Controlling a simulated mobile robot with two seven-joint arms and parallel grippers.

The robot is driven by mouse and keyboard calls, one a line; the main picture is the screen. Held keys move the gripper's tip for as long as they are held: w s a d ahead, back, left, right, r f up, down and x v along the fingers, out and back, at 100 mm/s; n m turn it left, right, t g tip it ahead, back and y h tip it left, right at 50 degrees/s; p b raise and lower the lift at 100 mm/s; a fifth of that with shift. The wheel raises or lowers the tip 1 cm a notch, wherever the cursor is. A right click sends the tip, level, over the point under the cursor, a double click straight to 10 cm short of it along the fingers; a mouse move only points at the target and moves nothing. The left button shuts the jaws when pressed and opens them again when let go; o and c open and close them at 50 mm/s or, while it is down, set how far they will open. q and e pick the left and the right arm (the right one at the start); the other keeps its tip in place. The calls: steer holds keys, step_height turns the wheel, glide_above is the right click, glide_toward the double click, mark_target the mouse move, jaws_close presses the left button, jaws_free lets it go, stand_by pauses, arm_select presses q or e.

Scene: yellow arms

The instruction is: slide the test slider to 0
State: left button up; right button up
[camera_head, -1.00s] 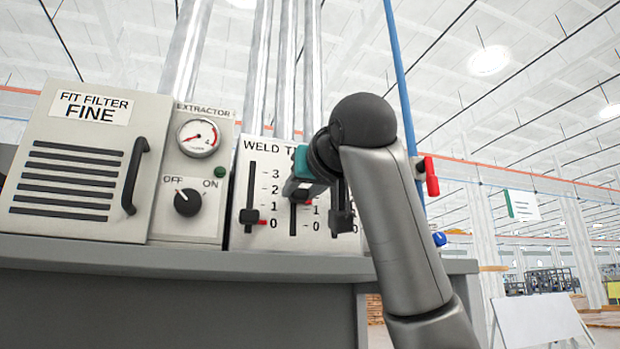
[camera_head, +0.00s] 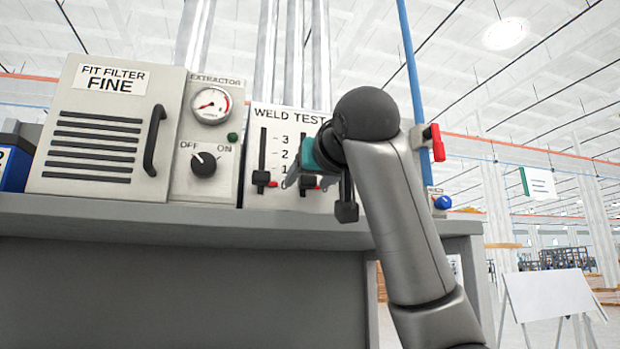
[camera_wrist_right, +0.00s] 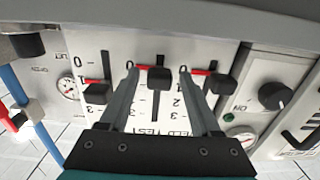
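The test slider is the middle slider of the WELD TEST panel (camera_head: 292,115). Its black knob (camera_wrist_right: 159,78) sits between my fingers in the right wrist view, where the panel appears upside down. Its red pointer lines up with the 0 mark. In the head view the knob (camera_head: 308,182) is partly covered by my right gripper (camera_head: 300,178). The right gripper (camera_wrist_right: 158,75) is open, one finger on each side of the knob, with visible gaps. My left gripper is not in view.
The weld slider knob (camera_wrist_right: 222,83) is beside one finger, with its pointer at 0. Another slider knob (camera_wrist_right: 97,93), on the other side, points near 1. The extractor dial (camera_head: 204,163) and the filter box (camera_head: 100,130) stand left on the grey bench (camera_head: 180,213).

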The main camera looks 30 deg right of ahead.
steer(key=b+v, duration=0.7)
steer(key=v, duration=0.8)
steer(key=shift+s+a+r, duration=0.1)
steer(key=shift+s+a, duration=0.05)
stand_by(0.3)
